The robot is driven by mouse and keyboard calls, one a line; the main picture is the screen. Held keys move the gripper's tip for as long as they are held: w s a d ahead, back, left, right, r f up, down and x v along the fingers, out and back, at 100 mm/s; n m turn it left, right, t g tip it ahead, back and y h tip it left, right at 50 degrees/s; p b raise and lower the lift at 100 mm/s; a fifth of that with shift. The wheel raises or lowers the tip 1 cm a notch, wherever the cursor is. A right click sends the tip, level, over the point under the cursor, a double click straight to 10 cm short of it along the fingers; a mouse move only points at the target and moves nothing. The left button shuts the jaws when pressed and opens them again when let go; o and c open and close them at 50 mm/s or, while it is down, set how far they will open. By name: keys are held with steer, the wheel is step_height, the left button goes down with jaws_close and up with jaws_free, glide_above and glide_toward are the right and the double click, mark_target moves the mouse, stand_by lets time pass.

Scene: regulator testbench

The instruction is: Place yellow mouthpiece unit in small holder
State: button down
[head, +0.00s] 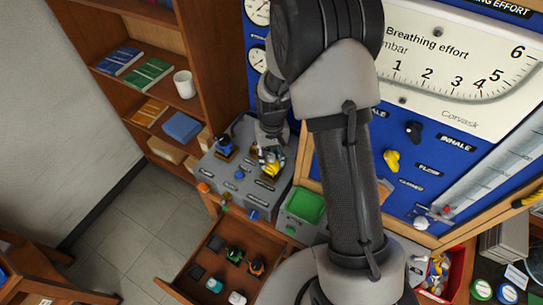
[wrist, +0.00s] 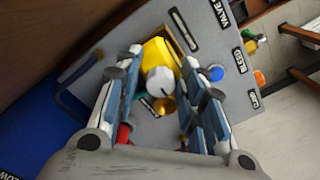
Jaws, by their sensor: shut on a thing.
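The yellow mouthpiece unit (head: 271,169) is at the right part of the grey testbench box's top. In the wrist view the unit (wrist: 157,50) shows a yellow body and a round white part facing the camera. My gripper (head: 268,152) is shut on it, with one finger on each side. A gold-edged square opening (wrist: 181,37), which looks like a holder, lies right behind the yellow body. I cannot tell whether the unit is seated in it or just above it. The fingers hide the unit's sides and its lower end.
The grey box (head: 219,173) also carries a blue unit (head: 225,147) at its left, small knobs and labels. The upright blue gauge panel (head: 447,160) stands to the right. An open drawer (head: 212,262) with several small units and a green tray (head: 305,206) lie in front.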

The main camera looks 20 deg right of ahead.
steer(key=shift+f, duration=0.1)
steer(key=c, duration=1)
jaws_free()
steer(key=shift+c, duration=0.2)
step_height(320, 180, up, 12)
steer(key=p, duration=0.1)
steer(key=shift+s, duration=0.1)
